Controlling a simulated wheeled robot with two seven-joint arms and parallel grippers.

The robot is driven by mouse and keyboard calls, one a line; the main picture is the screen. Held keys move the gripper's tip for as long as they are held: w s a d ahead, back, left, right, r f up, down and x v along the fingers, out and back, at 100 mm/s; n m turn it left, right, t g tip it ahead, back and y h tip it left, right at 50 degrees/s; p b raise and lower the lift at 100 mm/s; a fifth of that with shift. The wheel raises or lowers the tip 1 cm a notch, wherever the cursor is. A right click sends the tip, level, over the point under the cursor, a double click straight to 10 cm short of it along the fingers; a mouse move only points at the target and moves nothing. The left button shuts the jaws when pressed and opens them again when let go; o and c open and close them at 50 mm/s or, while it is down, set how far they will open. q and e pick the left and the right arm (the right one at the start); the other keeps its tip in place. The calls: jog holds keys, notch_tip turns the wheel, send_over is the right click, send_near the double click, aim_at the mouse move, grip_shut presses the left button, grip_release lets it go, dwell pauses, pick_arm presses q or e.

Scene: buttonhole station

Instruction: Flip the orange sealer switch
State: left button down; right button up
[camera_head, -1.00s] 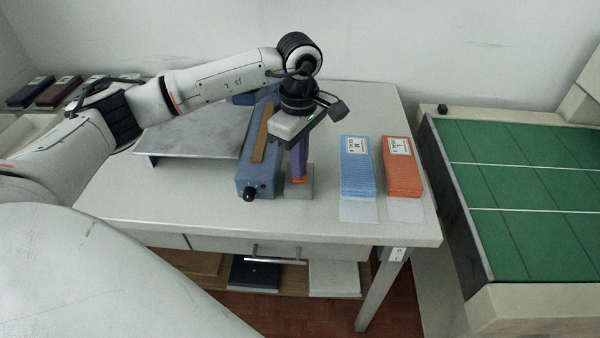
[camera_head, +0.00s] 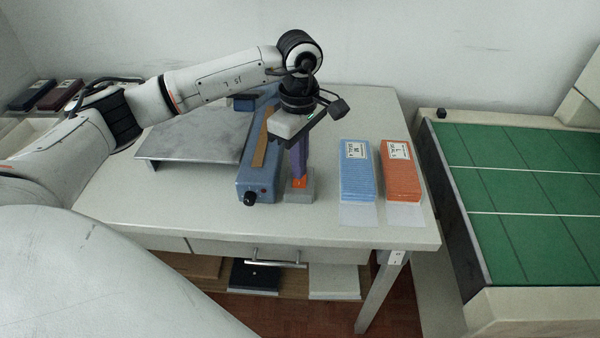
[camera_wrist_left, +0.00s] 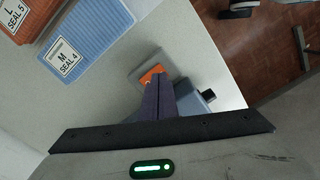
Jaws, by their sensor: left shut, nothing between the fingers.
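The orange sealer switch (camera_head: 299,184) sits on a small grey box (camera_head: 300,197) beside the front end of the blue sealer (camera_head: 256,182). In the left wrist view the orange switch (camera_wrist_left: 151,75) shows on the grey box (camera_wrist_left: 138,72), partly covered by my fingers. My left gripper (camera_head: 299,176) points down with its purple fingers together and nothing between them. In the left wrist view its fingertips (camera_wrist_left: 160,78) are right at the switch. I cannot tell whether they touch it, or which way the switch is tipped. My right gripper is not in view.
A black knob (camera_head: 250,199) sticks out of the sealer's front. A grey metal plate (camera_head: 195,140) lies left of it. Blue (camera_head: 356,178) and orange (camera_head: 402,178) labelled stacks stand to the right on the table (camera_head: 200,215). The table front is clear.

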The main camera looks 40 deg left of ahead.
aim_at(299, 183)
pick_arm(q)
notch_tip(299, 183, up, 5)
jog(key=p, duration=0.2)
jog(key=shift+f+p, duration=0.15)
jog(key=shift+p, duration=0.15)
dwell(0.3)
